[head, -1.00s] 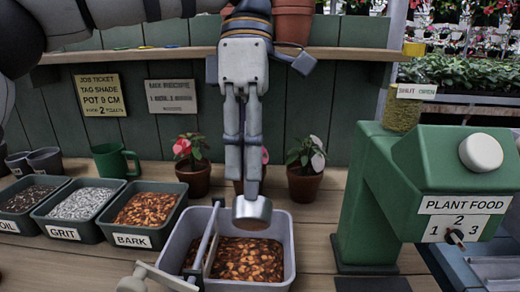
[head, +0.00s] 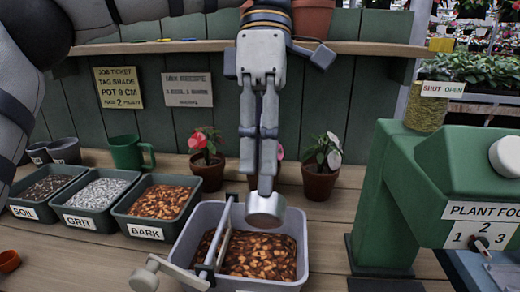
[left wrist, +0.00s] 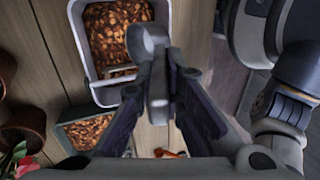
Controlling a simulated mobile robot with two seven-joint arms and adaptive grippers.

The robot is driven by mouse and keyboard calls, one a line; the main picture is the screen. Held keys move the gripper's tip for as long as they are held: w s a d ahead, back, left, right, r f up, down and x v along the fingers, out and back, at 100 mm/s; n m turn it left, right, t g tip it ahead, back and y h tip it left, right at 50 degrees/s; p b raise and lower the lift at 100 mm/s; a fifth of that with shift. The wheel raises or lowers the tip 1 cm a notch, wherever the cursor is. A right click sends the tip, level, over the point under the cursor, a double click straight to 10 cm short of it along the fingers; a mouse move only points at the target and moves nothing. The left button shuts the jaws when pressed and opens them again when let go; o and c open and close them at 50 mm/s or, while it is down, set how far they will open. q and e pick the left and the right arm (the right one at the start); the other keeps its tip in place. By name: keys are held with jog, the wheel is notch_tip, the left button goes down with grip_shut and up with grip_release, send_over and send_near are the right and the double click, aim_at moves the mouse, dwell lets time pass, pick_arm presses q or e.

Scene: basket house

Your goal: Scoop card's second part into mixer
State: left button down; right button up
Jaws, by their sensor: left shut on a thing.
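The mixer is a grey tub (head: 190,240) with a paddle frame and a crank (head: 150,272), and bark chips lie in it. My left gripper (head: 265,185) points down above the tub and is shut on a metal scoop (head: 265,210), whose cup hangs over the tub's back edge. Whether the cup holds anything is hidden. In the left wrist view the scoop (left wrist: 155,45) shows between the fingers, beside the tub (left wrist: 76,50). The recipe card (head: 187,90) hangs on the green wall; its lines are too small to read surely. The labelled bins are soil (head: 22,212), grit (head: 75,221) and bark (head: 135,232). My right gripper is out of view.
A job ticket (head: 118,88) hangs left of the recipe card. Potted plants (head: 208,170) (head: 320,180) and a green mug (head: 126,152) stand behind. The green plant food machine (head: 400,200) stands on the right. An orange cup (head: 9,261) lies at front left.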

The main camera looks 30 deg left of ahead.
pick_arm(q)
jog(key=s+d+r+t+y, duration=0.1)
jog(key=s+r+t+y, duration=0.1)
jog(key=s+r+t, duration=0.2)
jog(key=s+t, duration=0.1)
jog(key=t, duration=0.2)
jog(key=shift+d+r, duration=0.2)
jog(key=shift+d, duration=0.15)
